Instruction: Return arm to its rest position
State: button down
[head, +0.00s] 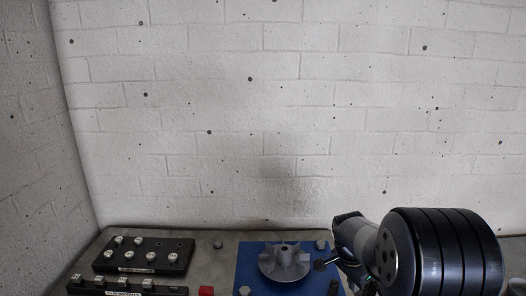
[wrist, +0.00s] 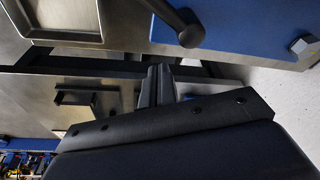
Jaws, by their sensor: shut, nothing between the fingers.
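My gripper (wrist: 159,72) shows in the wrist view with its two dark fingers together and nothing between them. It points toward the steel bench edge, beside the blue plate (wrist: 235,28). In the head view my arm enters at the lower right, and its large black joint hides the right part of the bench. My fingertips cannot be made out there. A grey finned rotor (head: 284,262) sits on the blue plate (head: 247,262), left of my arm.
A black lever with a round knob (wrist: 191,36) is close above my fingers in the wrist view. A black block with several silver pieces (head: 143,256) and a red block (head: 206,291) are on the bench at left. A brick wall (head: 250,120) stands behind.

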jog(key=n, duration=0.1)
jog(key=d+n+p, duration=0.1)
jog(key=n, duration=0.1)
jog(key=w+n+t+p, duration=0.1)
jog(key=shift+d+f+n, duration=0.3)
notch_tip(320, 180, up, 9)
jog(key=b, duration=0.2)
jog(key=shift+s+a, duration=0.2)
jog(key=shift+s, duration=0.1)
jog(key=shift+f, duration=0.1)
jog(key=shift+a, duration=0.1)
